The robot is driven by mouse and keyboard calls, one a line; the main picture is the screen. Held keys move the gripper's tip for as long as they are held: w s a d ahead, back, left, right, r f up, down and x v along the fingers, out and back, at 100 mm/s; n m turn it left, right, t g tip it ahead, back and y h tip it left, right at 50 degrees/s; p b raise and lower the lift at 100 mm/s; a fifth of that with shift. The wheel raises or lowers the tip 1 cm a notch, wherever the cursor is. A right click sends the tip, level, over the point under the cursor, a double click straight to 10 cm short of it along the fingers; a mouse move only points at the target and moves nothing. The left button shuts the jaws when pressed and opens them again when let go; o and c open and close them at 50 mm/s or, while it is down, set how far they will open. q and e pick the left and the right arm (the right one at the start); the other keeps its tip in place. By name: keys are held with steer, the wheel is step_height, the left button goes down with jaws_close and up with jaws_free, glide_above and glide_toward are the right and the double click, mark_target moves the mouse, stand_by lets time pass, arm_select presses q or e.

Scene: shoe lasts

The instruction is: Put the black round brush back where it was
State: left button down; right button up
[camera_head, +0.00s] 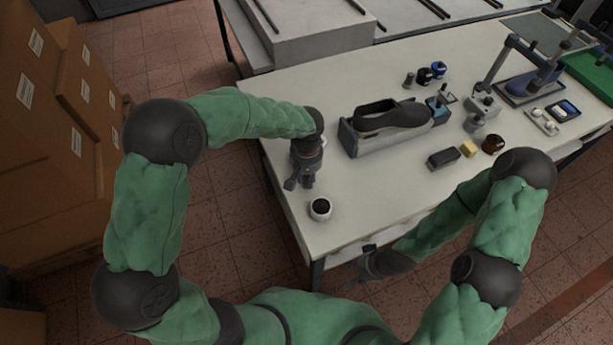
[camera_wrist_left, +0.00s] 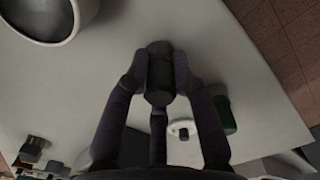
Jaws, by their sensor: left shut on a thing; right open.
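My left gripper (camera_head: 294,182) is over the left end of the white table, just behind a white cup with a dark inside (camera_head: 320,208). In the left wrist view my left gripper (camera_wrist_left: 160,72) is shut on a short dark cylinder, which looks like the black round brush (camera_wrist_left: 158,92). In the head view the brush is too small and dark to tell from the fingers. The cup's rim (camera_wrist_left: 50,38) shows at the top left of the wrist view, apart from the brush. My right gripper (camera_head: 370,265) is open and empty by the table's front edge, low down.
A dark shoe (camera_head: 392,115) sits on a grey stand (camera_head: 365,144) mid-table. Small dark bottles (camera_head: 424,75) stand behind it. A black block-shaped brush (camera_head: 443,158), a yellow block (camera_head: 468,147) and a brown jar (camera_head: 493,144) lie to the right. The table around the cup is clear.

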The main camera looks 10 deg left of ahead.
arm_select(q)
steer(key=shift+f, duration=0.15)
steer(key=c, duration=1)
jaws_free()
